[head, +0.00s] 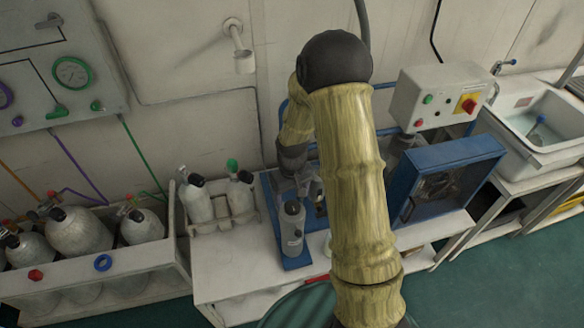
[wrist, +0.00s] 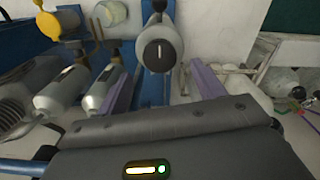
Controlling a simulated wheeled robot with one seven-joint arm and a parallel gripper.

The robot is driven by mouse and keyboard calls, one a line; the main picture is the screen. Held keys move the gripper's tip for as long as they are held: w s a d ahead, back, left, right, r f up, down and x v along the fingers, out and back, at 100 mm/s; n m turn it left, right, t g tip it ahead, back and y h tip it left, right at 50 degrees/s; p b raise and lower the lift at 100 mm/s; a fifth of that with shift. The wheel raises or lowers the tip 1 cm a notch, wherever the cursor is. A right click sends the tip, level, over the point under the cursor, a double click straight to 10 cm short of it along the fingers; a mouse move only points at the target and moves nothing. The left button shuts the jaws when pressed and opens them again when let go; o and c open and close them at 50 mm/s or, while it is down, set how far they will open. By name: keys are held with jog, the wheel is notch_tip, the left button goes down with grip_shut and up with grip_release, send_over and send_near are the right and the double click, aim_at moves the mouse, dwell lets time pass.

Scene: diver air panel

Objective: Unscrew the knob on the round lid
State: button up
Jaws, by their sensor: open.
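In the wrist view a grey round lid (wrist: 172,36) faces the camera at the top of the picture. A dark round knob (wrist: 158,55) with a white line sits in its middle. My gripper (wrist: 161,82) is open, with its two purple fingers apart, one to the left and one to the right just below the knob. Nothing is held between them. I cannot tell how far the fingertips are from the knob. In the head view my arm covers much of this area, and I cannot make out the knob there.
A grey cylinder (head: 292,228) stands on a blue base on the white bench (head: 235,283). Right of my arm are a blue-framed unit (head: 450,152) and a control box (head: 440,92). Gas cylinders (head: 78,232) stand in a rack at left. Two grey cylinders (wrist: 62,94) lie left of the fingers.

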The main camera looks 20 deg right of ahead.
aim_at(292, 206)
notch_tip(292, 206, up, 13)
jog(key=shift+f, duration=0.15)
dwell(0.5)
jog(key=s+r+m+t, duration=0.2)
jog(key=s+r, duration=0.1)
jog(key=s, duration=1.1)
jog(key=shift+s+r+m+t, duration=0.15)
jog(key=shift+s+m+t, duration=0.1)
jog(key=shift+m+t, duration=0.05)
dwell(0.5)
